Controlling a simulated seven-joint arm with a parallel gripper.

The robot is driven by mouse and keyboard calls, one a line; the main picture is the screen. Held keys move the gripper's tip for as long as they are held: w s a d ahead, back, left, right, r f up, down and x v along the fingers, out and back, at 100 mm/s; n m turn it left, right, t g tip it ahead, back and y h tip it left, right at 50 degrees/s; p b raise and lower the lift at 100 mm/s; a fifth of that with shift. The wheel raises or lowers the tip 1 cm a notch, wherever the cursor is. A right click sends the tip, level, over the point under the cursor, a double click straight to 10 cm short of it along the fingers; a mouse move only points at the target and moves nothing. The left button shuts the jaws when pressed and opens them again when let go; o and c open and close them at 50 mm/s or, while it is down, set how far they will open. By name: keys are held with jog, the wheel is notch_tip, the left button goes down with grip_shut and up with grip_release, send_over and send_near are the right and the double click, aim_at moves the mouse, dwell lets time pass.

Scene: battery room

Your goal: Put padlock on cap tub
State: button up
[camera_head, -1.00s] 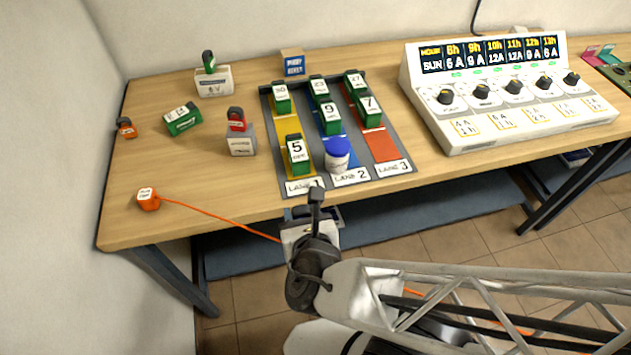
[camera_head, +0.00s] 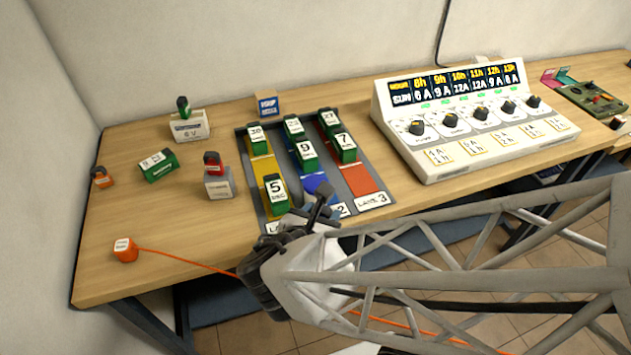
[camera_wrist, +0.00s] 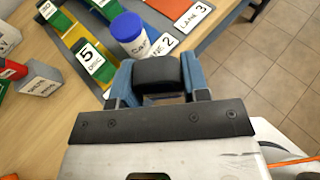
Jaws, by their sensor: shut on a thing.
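The cap tub (camera_wrist: 132,38), white with a blue lid, stands upright at the front of lane 2, just beyond my gripper in the wrist view. In the head view its blue lid (camera_head: 317,183) shows, and my gripper hides most of its body. My gripper (camera_wrist: 158,80) is shut on a dark rounded thing (camera_wrist: 157,72), which looks like the padlock; its shackle is not clear. In the head view my gripper (camera_head: 316,208) is at the near end of the lane board, in front of the tub. I cannot tell if the held thing touches the tub.
Green numbered blocks stand on the lane board (camera_head: 362,209); the "5" block (camera_head: 276,194) is just left of the tub. A grey block with a red top (camera_head: 217,182) is further left. An orange block (camera_head: 125,250) trails an orange cord. A large dial panel (camera_head: 470,115) stands right.

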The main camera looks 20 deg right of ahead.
jog(key=shift+s+d+r+m+g+h, duration=0.25)
jog(key=shift+d+r+m+g+h, duration=0.3)
jog(key=shift+m+g, duration=0.3)
jog(key=shift+s+d+r+m+g+h, duration=0.35)
jog(key=shift+d+m+g+h, duration=0.3)
jog(key=shift+m+g, duration=0.2)
jog(key=shift+s+d+r+m+g+h, duration=0.2)
jog(key=shift+d+r+m+g+h, duration=0.35)
jog(key=shift+m+g, duration=0.3)
jog(key=shift+f, duration=0.1)
jog(key=shift+w, duration=0.1)
send_over(315, 182)
jog(key=shift+f, duration=0.75)
jog(key=shift+f, duration=0.1)
jog(key=shift+f, duration=1.65)
jog(key=shift+f, duration=0.15)
